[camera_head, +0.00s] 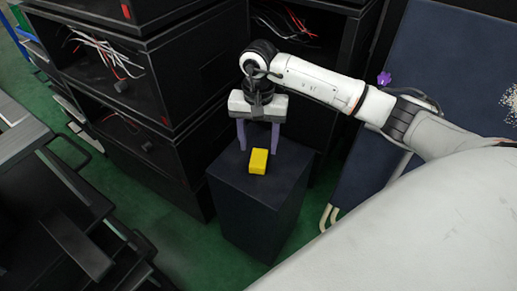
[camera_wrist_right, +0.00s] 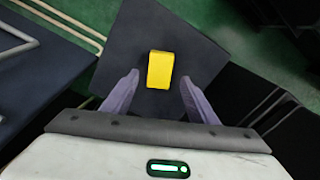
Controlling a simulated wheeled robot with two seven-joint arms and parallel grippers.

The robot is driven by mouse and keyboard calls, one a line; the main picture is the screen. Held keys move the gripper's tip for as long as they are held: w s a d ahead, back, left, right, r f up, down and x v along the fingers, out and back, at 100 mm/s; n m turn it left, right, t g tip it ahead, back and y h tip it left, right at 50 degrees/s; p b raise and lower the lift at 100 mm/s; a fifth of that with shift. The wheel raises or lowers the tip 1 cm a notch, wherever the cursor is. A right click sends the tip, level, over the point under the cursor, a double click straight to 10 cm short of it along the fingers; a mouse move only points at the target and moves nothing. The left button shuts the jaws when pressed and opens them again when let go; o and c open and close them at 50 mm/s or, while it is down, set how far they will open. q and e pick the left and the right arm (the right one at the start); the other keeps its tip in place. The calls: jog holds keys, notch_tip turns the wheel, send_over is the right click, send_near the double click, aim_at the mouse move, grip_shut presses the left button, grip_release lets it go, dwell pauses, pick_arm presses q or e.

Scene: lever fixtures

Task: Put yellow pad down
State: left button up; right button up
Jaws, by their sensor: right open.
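The yellow pad (camera_head: 258,161) is a small yellow block resting on the flat top of a dark box-shaped stand (camera_head: 255,215). My right gripper (camera_head: 258,149) is above the stand, pointing down, just behind the pad in the head view. Its two purple fingers are wide apart and hold nothing. In the right wrist view the pad (camera_wrist_right: 160,70) lies beyond and between the open fingertips (camera_wrist_right: 160,78), with clear gaps on both sides. The pad's underside is hidden. My left gripper is not in view.
Black open cabinets (camera_head: 185,75) with loose cables stand behind and left of the stand. A dark blue panel (camera_head: 440,50) with a purple object (camera_head: 384,78) is at the right. Black equipment (camera_head: 60,200) fills the left. Green floor (camera_head: 180,240) shows between them.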

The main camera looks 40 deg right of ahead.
aim_at(258, 158)
notch_tip(258, 158, up, 7)
jog(key=p, duration=0.1)
jog(key=shift+r, duration=0.1)
dwell(0.5)
